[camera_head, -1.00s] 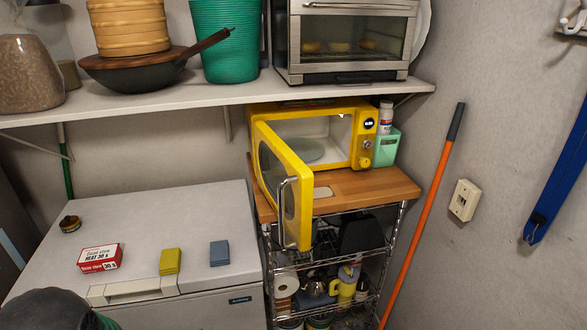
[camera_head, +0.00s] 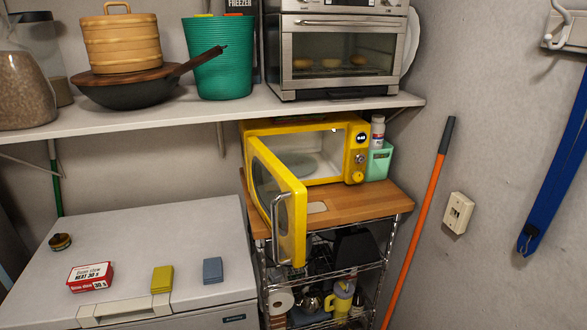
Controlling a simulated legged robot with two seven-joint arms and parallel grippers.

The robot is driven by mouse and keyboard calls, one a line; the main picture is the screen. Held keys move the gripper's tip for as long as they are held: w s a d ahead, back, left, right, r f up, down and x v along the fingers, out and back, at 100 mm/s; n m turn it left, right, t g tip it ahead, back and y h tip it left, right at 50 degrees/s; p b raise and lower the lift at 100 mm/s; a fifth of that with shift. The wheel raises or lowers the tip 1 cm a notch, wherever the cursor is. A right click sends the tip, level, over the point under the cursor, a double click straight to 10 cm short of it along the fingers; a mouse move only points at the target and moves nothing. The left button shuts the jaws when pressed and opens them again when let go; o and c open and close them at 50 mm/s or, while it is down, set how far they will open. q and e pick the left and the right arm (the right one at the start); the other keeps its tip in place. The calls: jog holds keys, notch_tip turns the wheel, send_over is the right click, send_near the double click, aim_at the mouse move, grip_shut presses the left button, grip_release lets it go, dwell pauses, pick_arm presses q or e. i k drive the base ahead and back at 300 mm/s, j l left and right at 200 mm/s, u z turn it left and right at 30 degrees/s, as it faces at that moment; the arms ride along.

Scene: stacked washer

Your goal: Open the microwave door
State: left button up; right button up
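The yellow microwave (camera_head: 310,125) sits on the wooden top of a wire rack, below the shelf. Its door (camera_head: 279,195) is hinged at the left and stands wide open, swung out towards me. The pale cavity and a round plate inside show. The curved metal handle (camera_head: 274,217) is on the door's outer free edge, with nothing touching it. A dial and a small display are on the panel at the microwave's right. Neither of my grippers is in view.
A white chest freezer (camera_head: 150,250) at the left carries a red-and-white box (camera_head: 90,277), a yellow sponge (camera_head: 162,279) and a blue-grey block (camera_head: 213,270). A toaster oven (camera_head: 342,52) stands on the shelf. An orange pole (camera_head: 420,215) leans on the right wall.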

aim_at(286, 219)
jog(key=i+j+z, duration=0.1)
jog(key=z, duration=0.25)
jog(key=i+j+z, duration=0.15)
jog(key=z, duration=0.2)
jog(key=i+j+z, duration=0.15)
jog(key=z, duration=0.2)
